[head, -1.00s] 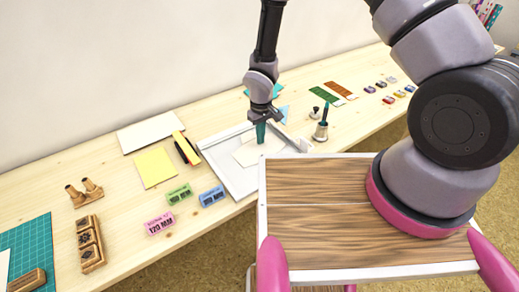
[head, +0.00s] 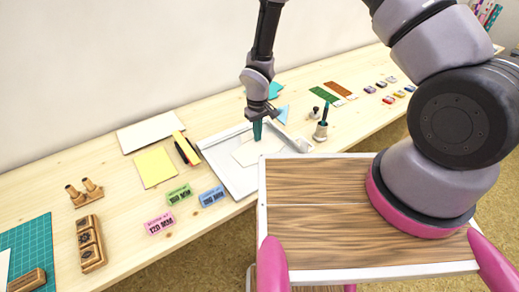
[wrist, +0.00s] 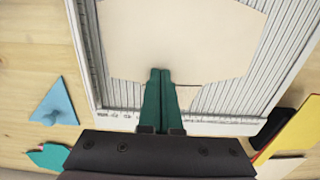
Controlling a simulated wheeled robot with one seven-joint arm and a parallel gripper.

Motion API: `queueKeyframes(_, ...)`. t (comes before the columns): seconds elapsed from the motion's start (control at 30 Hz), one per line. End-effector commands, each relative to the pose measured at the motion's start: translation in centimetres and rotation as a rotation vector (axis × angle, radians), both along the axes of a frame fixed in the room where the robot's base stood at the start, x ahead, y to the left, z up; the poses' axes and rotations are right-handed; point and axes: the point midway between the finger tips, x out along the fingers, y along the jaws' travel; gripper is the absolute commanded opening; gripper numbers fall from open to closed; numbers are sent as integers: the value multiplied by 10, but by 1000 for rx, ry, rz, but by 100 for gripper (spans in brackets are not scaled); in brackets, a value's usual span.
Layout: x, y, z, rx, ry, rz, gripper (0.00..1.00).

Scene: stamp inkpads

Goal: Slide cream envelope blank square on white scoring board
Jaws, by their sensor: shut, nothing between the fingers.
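The cream envelope blank (head: 258,148) lies on the white scoring board (head: 239,184), tilted relative to the board's edges in the head view. In the wrist view the cream envelope blank (wrist: 180,38) covers much of the grooved scoring board (wrist: 218,128). My gripper (head: 257,136) points down over the board, with its green fingers pressed together and nothing between them. In the wrist view my gripper's fingertips (wrist: 160,72) are at the blank's near edge and overlap it. I cannot tell whether they touch it.
A blue triangle (wrist: 55,103) lies beside the board.

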Motion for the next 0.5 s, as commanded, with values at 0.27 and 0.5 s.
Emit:
queueKeyframes(0.27, 1, 1, 0, 1, 0, 1, 0)
queueKeyframes(0.5, 7, 5, 0, 2, -1, 2, 0)
